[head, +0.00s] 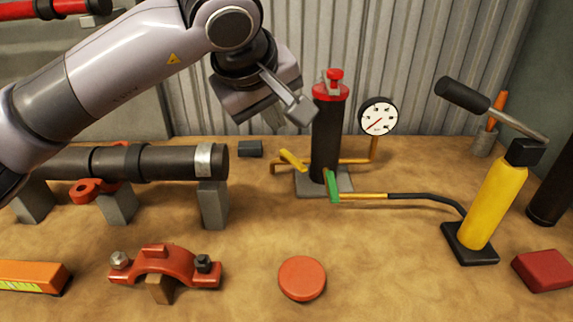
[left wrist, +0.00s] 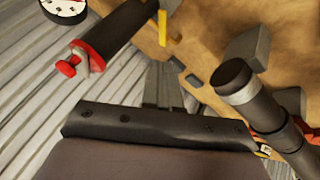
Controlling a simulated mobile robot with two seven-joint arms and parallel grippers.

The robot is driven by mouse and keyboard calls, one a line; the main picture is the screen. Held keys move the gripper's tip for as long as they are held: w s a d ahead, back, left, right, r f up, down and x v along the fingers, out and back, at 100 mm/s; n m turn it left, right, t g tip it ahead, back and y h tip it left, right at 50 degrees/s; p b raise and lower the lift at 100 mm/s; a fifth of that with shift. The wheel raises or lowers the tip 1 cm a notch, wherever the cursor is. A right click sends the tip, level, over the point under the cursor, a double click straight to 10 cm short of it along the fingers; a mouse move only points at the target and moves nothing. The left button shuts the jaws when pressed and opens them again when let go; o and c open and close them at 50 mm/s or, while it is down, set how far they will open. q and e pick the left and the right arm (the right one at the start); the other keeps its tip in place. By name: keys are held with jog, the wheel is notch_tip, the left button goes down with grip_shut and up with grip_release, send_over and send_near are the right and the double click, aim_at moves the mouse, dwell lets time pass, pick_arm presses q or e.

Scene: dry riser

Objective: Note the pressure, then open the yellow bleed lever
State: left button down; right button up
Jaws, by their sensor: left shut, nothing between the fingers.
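The yellow bleed lever (head: 293,160) sits at a slant on a brass pipe left of the black riser cylinder (head: 326,140); it also shows in the left wrist view (left wrist: 162,26). The round white gauge (head: 378,117) stands right of the cylinder; its red needle lies slanted, and its figures are too small to read. It is partly cut off in the left wrist view (left wrist: 62,10). My left gripper (head: 300,112) is shut and empty, above and behind the lever, near the cylinder's red top, apart from both. My right gripper is not in view.
A green lever (head: 332,186) is at the cylinder's foot. A yellow hand pump (head: 495,205) with a hose stands right. A dark pipe (head: 150,163) on grey blocks lies left. A red clamp (head: 165,266) and red disc (head: 302,278) lie in front. A corrugated wall is behind.

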aim_at(293, 163)
pick_arm(q)
jog(key=b+x, duration=0.1)
jog(key=x, duration=0.3)
jog(key=s+f+b+x, duration=0.1)
jog(key=x, duration=0.3)
jog(key=s+b+x, duration=0.1)
jog(key=x, duration=0.4)
jog(key=shift+s+a+f, duration=0.2)
jog(key=shift+f, duration=0.3)
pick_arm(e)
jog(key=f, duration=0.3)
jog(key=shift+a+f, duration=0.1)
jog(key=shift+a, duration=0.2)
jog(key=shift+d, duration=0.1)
